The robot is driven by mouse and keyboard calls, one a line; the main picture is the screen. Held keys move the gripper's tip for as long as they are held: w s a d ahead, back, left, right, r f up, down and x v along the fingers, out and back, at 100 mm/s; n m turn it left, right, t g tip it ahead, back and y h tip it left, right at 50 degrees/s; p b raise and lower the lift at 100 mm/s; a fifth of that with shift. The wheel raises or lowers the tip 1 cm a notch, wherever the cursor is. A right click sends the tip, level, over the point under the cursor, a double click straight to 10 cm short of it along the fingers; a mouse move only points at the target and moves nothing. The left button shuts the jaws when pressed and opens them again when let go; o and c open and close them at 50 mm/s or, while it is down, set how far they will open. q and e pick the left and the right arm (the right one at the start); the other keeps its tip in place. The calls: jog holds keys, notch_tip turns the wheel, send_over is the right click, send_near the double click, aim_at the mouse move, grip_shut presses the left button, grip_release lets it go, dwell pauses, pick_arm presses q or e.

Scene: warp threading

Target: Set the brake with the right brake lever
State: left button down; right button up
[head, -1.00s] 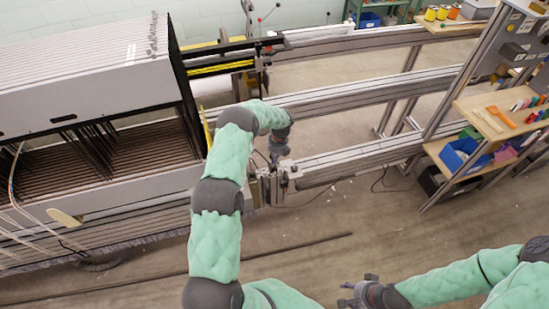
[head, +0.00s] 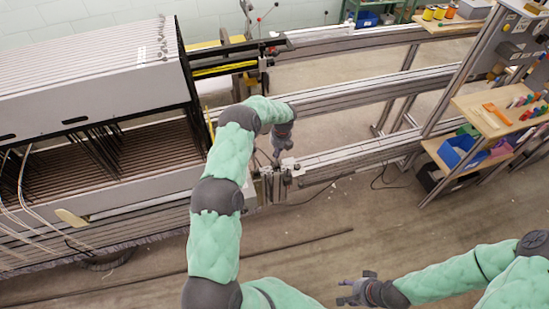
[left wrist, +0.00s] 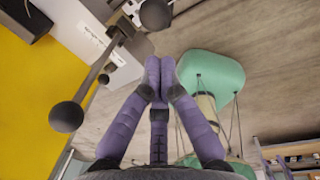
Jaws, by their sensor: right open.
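A lever with round black knobs (left wrist: 66,117) and a grey rod shows at the upper left of the left wrist view, beside my left gripper (left wrist: 160,68). Its fingers are drawn together, with nothing visible between them and a gap to the knobs. In the head view my left gripper (head: 275,160) is small and partly hidden under its wrist, by the machine's front rail. Thin levers with a red knob (head: 276,5) and dark knobs stand at the machine's far side. I cannot tell which is the right brake lever. My right gripper (head: 358,290) is open and empty, low over the floor.
The loom frame (head: 85,90) with its shafts fills the left. Long metal rails (head: 350,97) run to the right. A wooden shelf unit (head: 480,115) with a blue bin (head: 460,152) stands at the right. A dark bar (head: 240,258) lies along the floor, otherwise mostly clear at front.

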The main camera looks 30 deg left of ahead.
pick_arm(q)
jog(key=shift+w+a+r+p, duration=0.2)
jog(key=shift+w+a+r, duration=0.45)
jog(key=shift+w+r, duration=0.25)
jog(key=shift+w+a+r+p, duration=0.15)
jog(key=shift+w+a+r, duration=0.45)
jog(key=shift+w+r, duration=0.25)
jog(key=shift+f, duration=0.1)
jog(key=s+d+f+n+h, duration=0.1)
jog(key=s+d+f+n, duration=0.35)
jog(key=d, duration=0.35)
jog(key=s+d+f+n+h, duration=0.2)
jog(key=s+d+f+n, duration=0.1)
jog(key=s+d+n, duration=0.3)
jog(key=s+d+f+n+h, duration=0.1)
jog(key=s+d+f+n, duration=0.25)
jog(key=d, duration=0.55)
jog(key=s+d+r+n, duration=0.1)
jog(key=s+d+n, duration=0.2)
jog(key=s+n, duration=0.2)
jog(key=s+d+r+n, duration=0.1)
jog(key=s+d+n, duration=0.2)
jog(key=s, duration=0.6)
jog(key=s+d+r+n+t+h, duration=0.1)
jog(key=s+d+n, duration=0.2)
jog(key=s+n, duration=0.5)
